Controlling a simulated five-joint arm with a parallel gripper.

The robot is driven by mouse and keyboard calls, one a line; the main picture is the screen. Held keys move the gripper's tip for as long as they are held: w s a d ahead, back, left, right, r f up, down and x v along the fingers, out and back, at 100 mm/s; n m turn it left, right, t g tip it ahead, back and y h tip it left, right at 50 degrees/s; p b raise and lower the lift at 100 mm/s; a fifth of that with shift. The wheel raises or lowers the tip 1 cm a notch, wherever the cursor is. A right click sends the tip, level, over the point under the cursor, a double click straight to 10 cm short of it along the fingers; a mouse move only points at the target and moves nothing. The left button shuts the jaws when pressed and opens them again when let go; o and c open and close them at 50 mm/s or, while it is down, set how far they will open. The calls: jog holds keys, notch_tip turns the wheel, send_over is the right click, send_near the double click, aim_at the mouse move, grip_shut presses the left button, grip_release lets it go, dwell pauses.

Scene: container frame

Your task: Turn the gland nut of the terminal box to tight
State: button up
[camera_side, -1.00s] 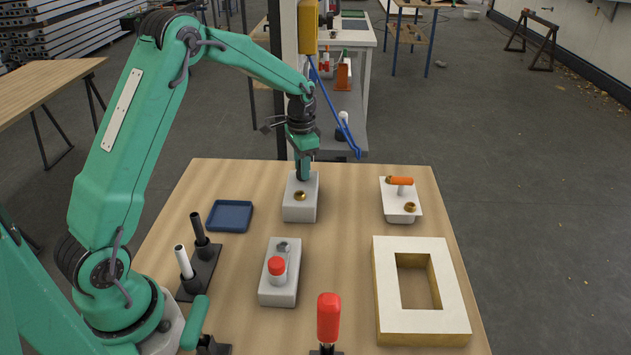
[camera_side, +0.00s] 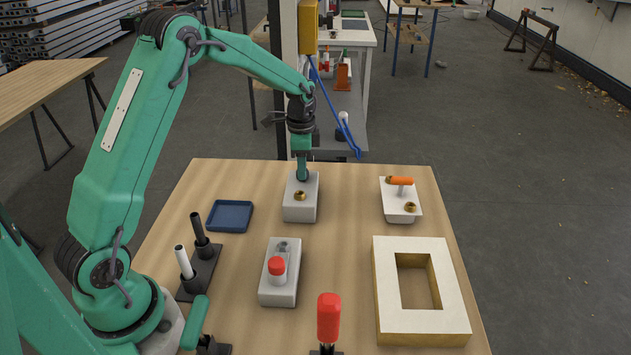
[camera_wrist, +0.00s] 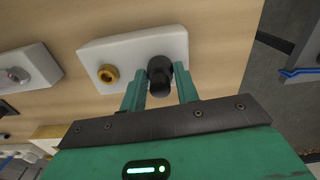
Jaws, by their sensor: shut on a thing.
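The terminal box appears to be the light grey block (camera_side: 299,211) at the back middle of the bench. It carries a brass fitting (camera_side: 299,196) on its near part and a black knob-like nut (camera_wrist: 160,74) on its far part. I take the black part for the gland nut. My gripper (camera_side: 302,174) is over the far end of the box, pointing down. In the wrist view, its two green fingers (camera_wrist: 159,84) are on either side of the black nut, shut on it. The brass fitting (camera_wrist: 108,74) stands clear of the fingers. The nut is mostly hidden in the side view.
A blue tray (camera_side: 230,217) lies left of the box. A block with a red cap (camera_side: 277,266) stands nearer. A white box with an orange-handled valve (camera_side: 401,182) is at right, behind a thick open frame (camera_side: 421,330). A red-handled clamp (camera_side: 328,318) stands at the front.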

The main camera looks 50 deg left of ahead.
jog(key=shift+r, duration=0.15)
jog(key=o, duration=1)
jog(key=shift+r, duration=3.85)
jog(key=shift+r, duration=0.1)
